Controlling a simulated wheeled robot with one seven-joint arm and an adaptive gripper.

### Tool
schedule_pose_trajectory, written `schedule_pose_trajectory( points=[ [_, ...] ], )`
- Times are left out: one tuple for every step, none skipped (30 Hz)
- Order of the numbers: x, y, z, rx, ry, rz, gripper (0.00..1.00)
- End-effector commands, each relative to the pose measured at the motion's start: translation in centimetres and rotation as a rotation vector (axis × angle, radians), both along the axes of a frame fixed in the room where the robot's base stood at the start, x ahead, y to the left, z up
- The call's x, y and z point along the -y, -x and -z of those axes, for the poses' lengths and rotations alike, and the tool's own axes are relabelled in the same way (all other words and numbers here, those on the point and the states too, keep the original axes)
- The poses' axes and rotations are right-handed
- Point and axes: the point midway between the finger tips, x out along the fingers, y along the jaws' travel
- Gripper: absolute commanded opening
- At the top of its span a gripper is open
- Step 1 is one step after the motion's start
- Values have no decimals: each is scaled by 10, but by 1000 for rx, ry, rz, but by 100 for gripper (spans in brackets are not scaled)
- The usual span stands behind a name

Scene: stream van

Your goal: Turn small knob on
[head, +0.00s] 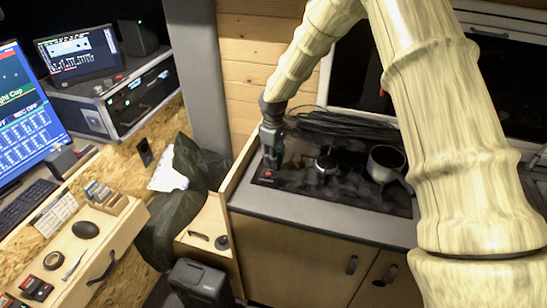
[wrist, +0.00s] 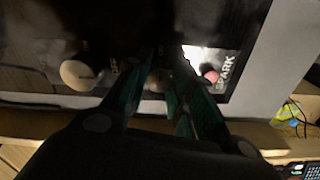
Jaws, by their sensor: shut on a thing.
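My gripper (head: 271,160) reaches down to the left end of the black cooktop (head: 345,197). In the wrist view my gripper (wrist: 168,58) has its fingers close together at the cooktop's control strip, shut on what appears to be the small knob. The knob itself is hidden in the dark between the fingertips, so its angle cannot be told. A pale round knob (wrist: 77,74) stands apart to the left of the fingers. A red button (wrist: 211,76) beside the SPARK label (wrist: 228,72) lies just to the right.
A dark pot (head: 385,163) stands on the cooktop's right side, and a burner (head: 326,163) is in the middle. The grey counter edge (head: 300,226) runs along the front. A desk with a monitor (head: 28,115) and a drawer unit are at left.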

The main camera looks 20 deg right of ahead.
Motion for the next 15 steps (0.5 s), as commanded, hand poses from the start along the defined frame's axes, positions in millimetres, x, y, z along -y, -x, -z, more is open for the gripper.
schedule_pose_trajectory(
  points=[
    [0,1,2,-3,0,-6,0],
    [0,1,2,-3,0,-9,0],
    [0,1,1,-3,0,-12,0],
    [0,1,1,-3,0,-13,0],
    [0,1,1,-2,1,-14,0],
    [0,1,1,-3,0,-15,0],
    [0,1,1,-2,1,-15,0],
    [0,1,1,-2,1,-15,0],
    [0,1,1,-2,1,-15,0],
    [0,1,1,-2,1,-15,0],
    [0,1,1,-2,1,-15,0],
    [0,1,1,-2,1,-15,0],
    [0,1,1,-2,1,-15,0],
    [0,1,1,-2,1,-15,0],
    [0,1,1,-2,1,-15,27]
  ],
)
